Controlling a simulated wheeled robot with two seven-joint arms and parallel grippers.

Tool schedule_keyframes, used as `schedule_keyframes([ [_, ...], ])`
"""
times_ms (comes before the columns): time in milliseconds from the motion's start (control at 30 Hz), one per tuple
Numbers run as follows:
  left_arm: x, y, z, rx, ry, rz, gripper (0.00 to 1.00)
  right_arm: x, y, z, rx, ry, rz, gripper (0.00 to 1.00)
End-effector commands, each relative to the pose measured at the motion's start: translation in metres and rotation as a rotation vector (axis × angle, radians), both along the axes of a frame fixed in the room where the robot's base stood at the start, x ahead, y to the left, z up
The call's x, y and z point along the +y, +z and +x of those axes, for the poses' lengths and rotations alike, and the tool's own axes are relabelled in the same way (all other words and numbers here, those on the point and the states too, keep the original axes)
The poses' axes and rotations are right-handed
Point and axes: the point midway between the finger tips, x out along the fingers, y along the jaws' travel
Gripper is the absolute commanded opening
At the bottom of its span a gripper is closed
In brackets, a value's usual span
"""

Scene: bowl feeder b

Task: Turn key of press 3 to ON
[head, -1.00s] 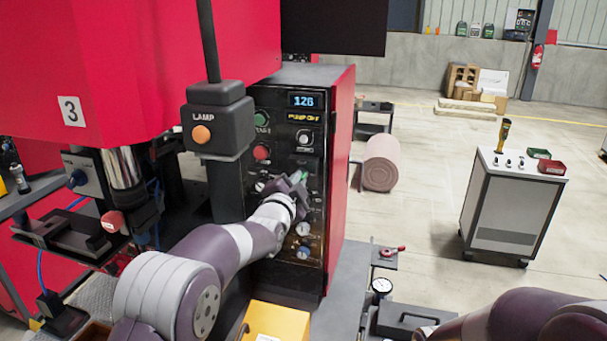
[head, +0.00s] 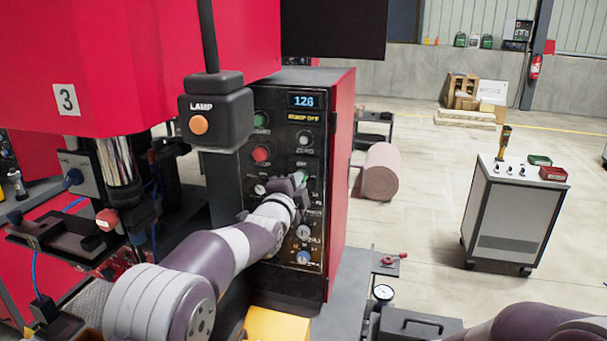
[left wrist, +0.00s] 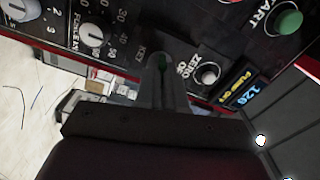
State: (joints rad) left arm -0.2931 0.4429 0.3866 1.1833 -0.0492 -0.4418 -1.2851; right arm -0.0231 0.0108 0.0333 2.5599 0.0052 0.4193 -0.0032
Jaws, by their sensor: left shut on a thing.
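My left gripper (head: 299,181) is at the right half of the panel, among the knobs. In the left wrist view its fingers (left wrist: 164,78) are shut on the key, beside the KEY label (left wrist: 139,53). Only a bit of green shows between the fingers; the key's angle is hidden. My right gripper is out of view; only a right arm link shows at bottom right.
A lamp box (head: 215,112) hangs on a post left of the panel. Red (head: 261,154) and green (head: 261,120) buttons and several dials sit close around my left gripper. A yellow box (head: 277,324) stands below. A grey cabinet (head: 514,215) stands apart on open floor.

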Motion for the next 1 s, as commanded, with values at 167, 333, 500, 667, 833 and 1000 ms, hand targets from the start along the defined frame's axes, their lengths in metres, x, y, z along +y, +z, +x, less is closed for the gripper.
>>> schedule_keyframes([
  [167, 0.0, -0.003, 0.0, -0.034, -0.001, 0.097, 0.0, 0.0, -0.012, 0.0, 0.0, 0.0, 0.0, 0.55],
  [333, 0.0, -0.003, 0.0, -0.066, -0.001, 0.197, 0.0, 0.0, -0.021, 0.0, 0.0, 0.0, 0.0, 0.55],
  [500, 0.0, -0.001, 0.0, -0.092, -0.001, 0.277, 0.0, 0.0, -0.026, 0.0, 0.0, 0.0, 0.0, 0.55],
  [667, 0.0, 0.0, 0.0, -0.098, 0.0, 0.298, 0.0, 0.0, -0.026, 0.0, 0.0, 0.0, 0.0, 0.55],
  [833, 0.0, 0.0, 0.0, -0.098, 0.0, 0.297, 0.15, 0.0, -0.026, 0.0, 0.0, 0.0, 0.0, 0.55],
  [1000, 0.0, 0.0, 0.0, -0.097, 0.0, 0.296, 0.38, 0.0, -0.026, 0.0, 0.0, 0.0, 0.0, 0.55],
])
